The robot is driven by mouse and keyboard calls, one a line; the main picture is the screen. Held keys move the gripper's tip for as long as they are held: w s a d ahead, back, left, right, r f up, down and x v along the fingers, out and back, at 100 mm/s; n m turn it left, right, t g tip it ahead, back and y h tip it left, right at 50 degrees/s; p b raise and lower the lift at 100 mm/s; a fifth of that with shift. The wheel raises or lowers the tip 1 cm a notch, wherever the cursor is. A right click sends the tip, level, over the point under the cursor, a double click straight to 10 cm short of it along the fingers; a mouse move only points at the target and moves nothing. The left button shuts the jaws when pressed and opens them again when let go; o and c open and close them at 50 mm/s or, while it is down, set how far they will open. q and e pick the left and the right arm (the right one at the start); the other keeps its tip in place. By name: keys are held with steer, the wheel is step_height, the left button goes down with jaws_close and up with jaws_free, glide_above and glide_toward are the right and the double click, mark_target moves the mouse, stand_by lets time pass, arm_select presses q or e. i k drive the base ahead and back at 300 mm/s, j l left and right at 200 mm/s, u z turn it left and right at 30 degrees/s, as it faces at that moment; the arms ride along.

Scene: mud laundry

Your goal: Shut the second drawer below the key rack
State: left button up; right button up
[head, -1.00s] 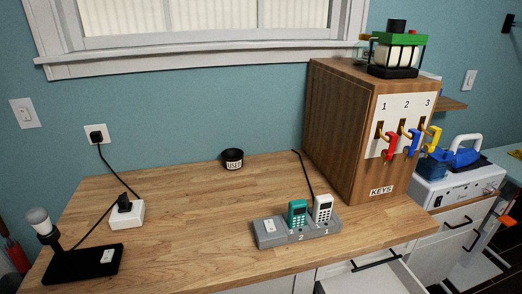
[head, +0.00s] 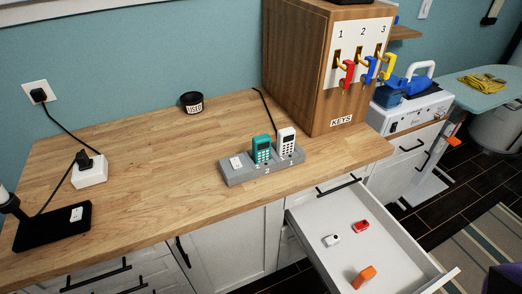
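The key rack is a wooden cabinet (head: 292,62) standing on the counter, with a white panel numbered 1 to 3 and a KEYS label. Below it, a closed top drawer front with a black handle (head: 340,186) shows under the counter edge. The white drawer (head: 309,232) beneath that front is pulled well out. Inside it lie a small red item (head: 361,227), a small white item (head: 332,240) and an orange item (head: 364,277). The open drawer's own handle is hidden. Neither of my grippers is in view.
Dark floor (head: 470,190) and a striped rug (head: 480,250) lie right of the open drawer.

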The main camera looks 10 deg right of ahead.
mark_target(402, 266)
steer(key=k+z, duration=0.1)
steer(key=z, duration=0.35)
steer(key=k+z, duration=0.1)
steer(key=z, duration=0.4)
steer(key=k+z, duration=0.1)
steer(key=z, duration=0.35)
steer(key=l+z, duration=0.1)
steer(key=z, duration=0.4)
steer(key=k+l, duration=0.05)
